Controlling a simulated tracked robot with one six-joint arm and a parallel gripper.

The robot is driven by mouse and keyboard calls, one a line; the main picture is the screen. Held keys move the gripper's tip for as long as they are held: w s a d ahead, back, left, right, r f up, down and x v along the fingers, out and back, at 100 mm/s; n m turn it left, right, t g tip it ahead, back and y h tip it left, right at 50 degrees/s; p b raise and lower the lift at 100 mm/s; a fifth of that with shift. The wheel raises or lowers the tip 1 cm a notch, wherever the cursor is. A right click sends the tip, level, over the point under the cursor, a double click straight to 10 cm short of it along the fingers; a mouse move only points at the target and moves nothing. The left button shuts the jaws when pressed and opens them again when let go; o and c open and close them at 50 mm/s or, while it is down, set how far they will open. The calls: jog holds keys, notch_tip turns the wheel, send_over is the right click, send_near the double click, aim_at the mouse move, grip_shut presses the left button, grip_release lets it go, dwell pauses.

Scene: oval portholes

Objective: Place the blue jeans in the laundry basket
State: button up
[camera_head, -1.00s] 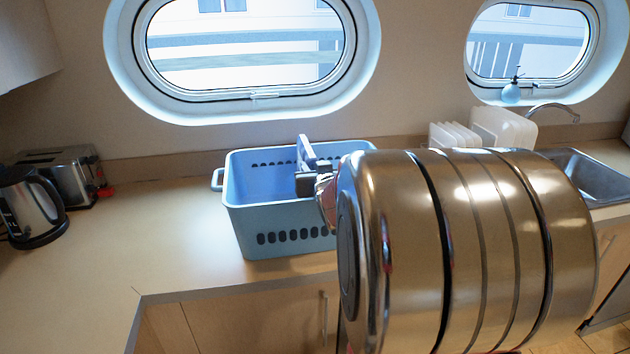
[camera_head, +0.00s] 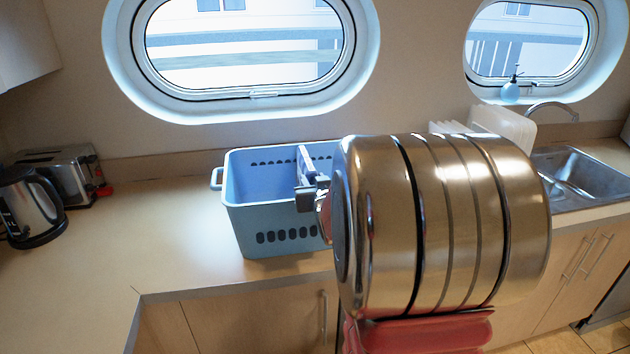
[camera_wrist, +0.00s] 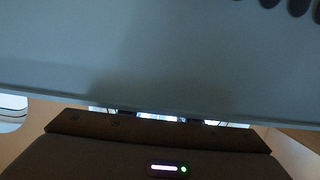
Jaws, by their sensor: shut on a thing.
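The laundry basket (camera_head: 275,221) is light blue with slotted walls and stands on the counter below the large porthole. My gripper (camera_head: 306,180) is at its right part, just above the front rim, partly behind my own shiny arm link. A narrow, flat violet-blue piece at the jaws, seemingly the blue jeans (camera_head: 304,163), reaches over the basket's inside. My gripper is shut on it; its outline is too small to be sure of. In the wrist view a grey-blue slotted wall, apparently the basket (camera_wrist: 150,50), fills the upper part. The basket's floor is hidden.
A kettle (camera_head: 28,207) and a toaster (camera_head: 72,175) stand at the far left. White plates (camera_head: 503,128) in a rack and the sink (camera_head: 585,178) are to the right. The counter (camera_head: 150,235) left of the basket is clear.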

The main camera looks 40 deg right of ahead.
jog(key=shift+f, duration=0.35)
jog(key=o, duration=1.1)
jog(key=shift+s+a+f, duration=0.1)
jog(key=shift+s+f, duration=0.05)
jog(key=shift+f, duration=0.2)
jog(key=shift+c, duration=0.2)
jog(key=r+v, duration=0.2)
jog(key=v, duration=1)
jog(key=shift+r, duration=0.1)
